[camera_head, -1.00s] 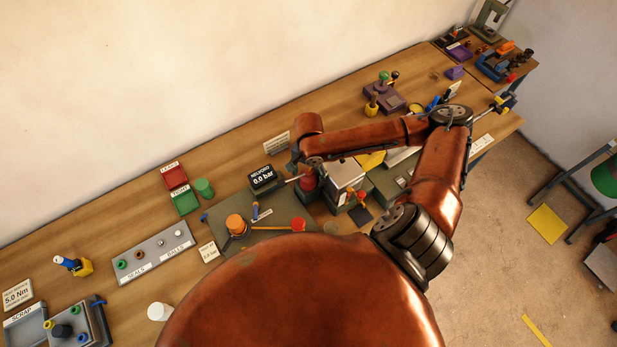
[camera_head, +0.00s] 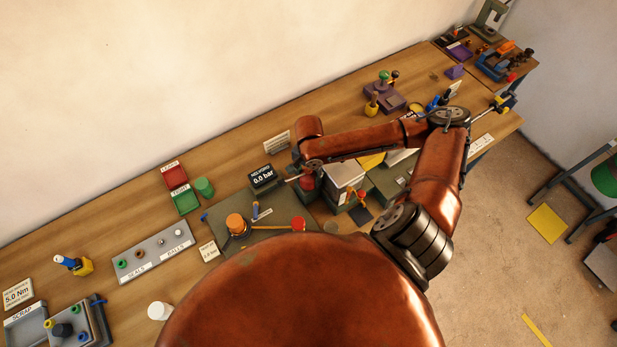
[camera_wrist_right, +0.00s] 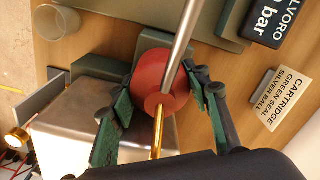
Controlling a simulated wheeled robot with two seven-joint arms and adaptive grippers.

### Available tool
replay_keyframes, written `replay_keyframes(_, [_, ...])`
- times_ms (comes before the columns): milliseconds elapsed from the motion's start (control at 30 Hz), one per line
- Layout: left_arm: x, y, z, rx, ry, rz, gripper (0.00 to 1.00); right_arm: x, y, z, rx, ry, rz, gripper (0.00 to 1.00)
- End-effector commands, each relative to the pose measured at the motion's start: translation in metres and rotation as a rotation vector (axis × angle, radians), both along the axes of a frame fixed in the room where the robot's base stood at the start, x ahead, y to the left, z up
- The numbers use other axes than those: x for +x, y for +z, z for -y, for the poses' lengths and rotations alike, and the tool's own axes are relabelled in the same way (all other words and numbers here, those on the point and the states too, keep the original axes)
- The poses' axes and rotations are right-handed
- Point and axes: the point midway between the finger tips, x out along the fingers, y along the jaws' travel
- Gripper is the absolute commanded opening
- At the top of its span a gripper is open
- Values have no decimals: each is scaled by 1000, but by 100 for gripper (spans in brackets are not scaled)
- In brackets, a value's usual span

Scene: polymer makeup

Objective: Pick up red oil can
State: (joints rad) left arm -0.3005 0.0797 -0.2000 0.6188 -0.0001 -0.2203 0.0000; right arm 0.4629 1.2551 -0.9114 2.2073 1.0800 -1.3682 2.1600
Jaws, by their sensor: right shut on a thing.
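The red oil can (camera_head: 308,183) stands among the fixtures on the bench in the head view, partly hidden by my right arm. In the right wrist view its round red body (camera_wrist_right: 150,72) lies between the two green fingers of my right gripper (camera_wrist_right: 162,88). The gripper is shut on the can, one finger on each side. A brass-coloured spout (camera_wrist_right: 157,135) runs from the can toward the wrist, and a grey metal rod (camera_wrist_right: 182,45) crosses above it. I cannot tell whether the can's base touches the bench. My left gripper is not in view.
A silver block (camera_head: 344,176) stands close right of the can. A black pressure display (camera_head: 263,178) is left of it. A label card (camera_wrist_right: 284,98) and a clear cup (camera_wrist_right: 58,22) show in the right wrist view. Bare wood (camera_head: 235,160) lies behind.

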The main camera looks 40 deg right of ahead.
Motion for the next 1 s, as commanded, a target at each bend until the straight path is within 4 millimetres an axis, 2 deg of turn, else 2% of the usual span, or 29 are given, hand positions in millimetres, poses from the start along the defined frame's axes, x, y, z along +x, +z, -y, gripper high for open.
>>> replay_keyframes(133, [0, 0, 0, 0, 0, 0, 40, 0, 0, 0, 0, 0, 1, 13])
replay_keyframes(400, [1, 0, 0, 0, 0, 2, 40, 1, 2, 0, 0, 0, 2, 12])
replay_keyframes(567, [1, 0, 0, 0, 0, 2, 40, 1, 10, 0, -1, 1, 4, 12])
replay_keyframes(733, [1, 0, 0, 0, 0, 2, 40, 2, 34, 0, -1, 1, 6, 12])
replay_keyframes(867, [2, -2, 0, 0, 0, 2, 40, -5, 56, -21, 3, 7, 6, 12])
replay_keyframes(1000, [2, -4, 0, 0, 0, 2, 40, -13, 87, -46, 3, 7, 7, 12])
